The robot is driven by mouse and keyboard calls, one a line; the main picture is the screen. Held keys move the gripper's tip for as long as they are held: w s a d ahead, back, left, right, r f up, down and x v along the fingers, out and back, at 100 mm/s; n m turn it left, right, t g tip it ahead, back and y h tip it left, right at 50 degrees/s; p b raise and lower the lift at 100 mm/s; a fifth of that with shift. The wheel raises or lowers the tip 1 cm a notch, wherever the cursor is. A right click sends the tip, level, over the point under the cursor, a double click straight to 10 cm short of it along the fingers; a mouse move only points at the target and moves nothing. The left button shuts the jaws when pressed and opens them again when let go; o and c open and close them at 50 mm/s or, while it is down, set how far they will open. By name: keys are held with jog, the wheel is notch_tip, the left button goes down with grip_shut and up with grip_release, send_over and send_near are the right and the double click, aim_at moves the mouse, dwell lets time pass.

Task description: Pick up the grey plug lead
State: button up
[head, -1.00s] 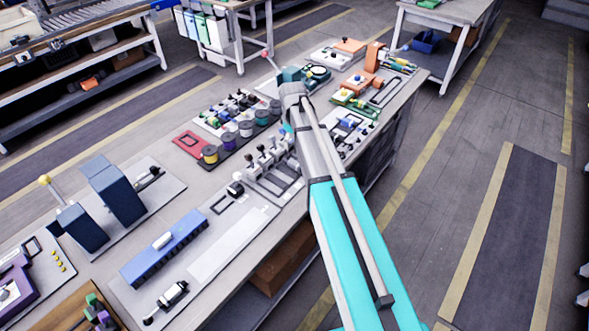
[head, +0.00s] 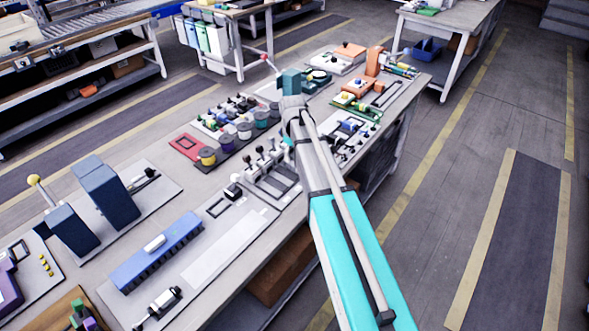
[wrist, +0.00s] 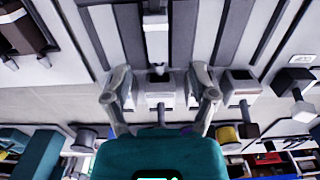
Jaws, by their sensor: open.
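My gripper (wrist: 160,70) is open in the wrist view, with one finger left and one right of the picture's middle. A light grey plug-like piece (wrist: 160,92) with a pale shaft behind it lies between the fingers in that view. It looks like the grey plug lead, but I cannot tell for certain. I see no contact with either finger. In the head view a row of grey pieces with dark knobs (head: 262,160) stands left of my arm. My fingers are hidden there.
Spools (head: 244,131) and a red plate (head: 187,146) lie beyond the row. A dark-knobbed block (wrist: 295,80) stands to the right in the wrist view. A blue rail (head: 157,250) and blue blocks (head: 107,195) are nearer. The floor right of the bench is clear.

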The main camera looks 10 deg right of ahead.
aim_at(294, 165)
jog(key=shift+f, duration=0.1)
jog(key=f+b, duration=0.3)
jog(key=shift+d+f+b, duration=0.2)
jog(key=shift+d+b, duration=0.05)
jog(key=shift+b, duration=0.05)
jog(key=shift+f+b, duration=0.8)
jog(key=shift+b, duration=0.05)
grip_shut()
dwell(0.4)
